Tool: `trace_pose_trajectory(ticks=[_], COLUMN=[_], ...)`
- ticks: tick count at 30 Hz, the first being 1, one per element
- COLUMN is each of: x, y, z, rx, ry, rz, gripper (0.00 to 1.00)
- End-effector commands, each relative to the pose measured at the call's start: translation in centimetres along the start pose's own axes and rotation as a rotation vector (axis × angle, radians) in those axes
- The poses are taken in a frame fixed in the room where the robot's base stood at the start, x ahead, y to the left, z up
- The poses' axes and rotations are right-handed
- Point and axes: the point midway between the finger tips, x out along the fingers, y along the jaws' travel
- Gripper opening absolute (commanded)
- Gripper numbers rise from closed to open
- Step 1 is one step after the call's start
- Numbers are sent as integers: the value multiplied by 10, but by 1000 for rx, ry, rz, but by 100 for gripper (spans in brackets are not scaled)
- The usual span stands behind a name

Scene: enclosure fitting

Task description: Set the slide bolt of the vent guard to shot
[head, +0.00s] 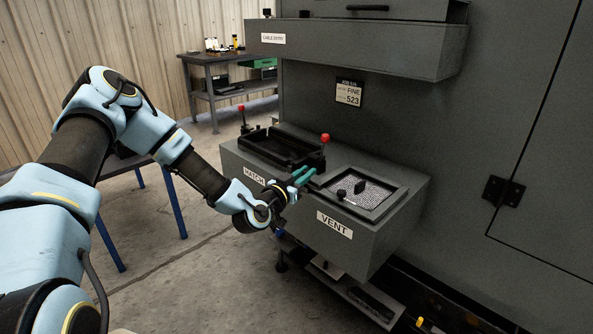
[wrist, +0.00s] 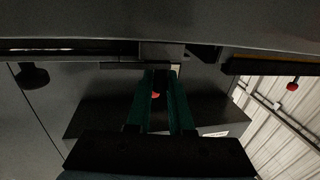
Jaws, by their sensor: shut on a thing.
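The vent guard is a mesh panel (head: 372,197) in a dark frame, on top of the box labelled VENT. A black knob (head: 341,194) and a small upright black plate (head: 360,186) stand on it. My gripper (head: 303,175), with teal fingers, is at the left side of the vent frame. In the wrist view, my gripper (wrist: 160,74) has its fingertips closed on a small dark part (wrist: 161,53), seemingly the slide bolt. The fingers hide most of it, so its position along its travel cannot be told.
The HATCH tray (head: 285,147) lies left of the vent, with red-knobbed levers (head: 325,138) and (head: 241,108) beside it. The cable entry housing (head: 350,48) overhangs behind. A blue-legged table (head: 125,165) stands at the left. Open floor lies in front.

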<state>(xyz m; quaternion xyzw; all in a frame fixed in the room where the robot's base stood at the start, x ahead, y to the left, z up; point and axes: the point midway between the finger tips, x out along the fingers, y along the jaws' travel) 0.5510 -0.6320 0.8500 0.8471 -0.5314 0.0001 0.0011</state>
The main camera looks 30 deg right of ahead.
Motion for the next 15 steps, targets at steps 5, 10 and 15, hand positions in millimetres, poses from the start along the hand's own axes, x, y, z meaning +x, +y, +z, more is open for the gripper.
trace_pose_trajectory(ticks=[5, 10, 15], x=[-2, -2, -2], y=[6, 7, 7], z=[0, 1, 1], rx=[1, 0, 0], ry=[-2, -3, -2], rz=[1, 5, 4], gripper=[0, 21, 40])
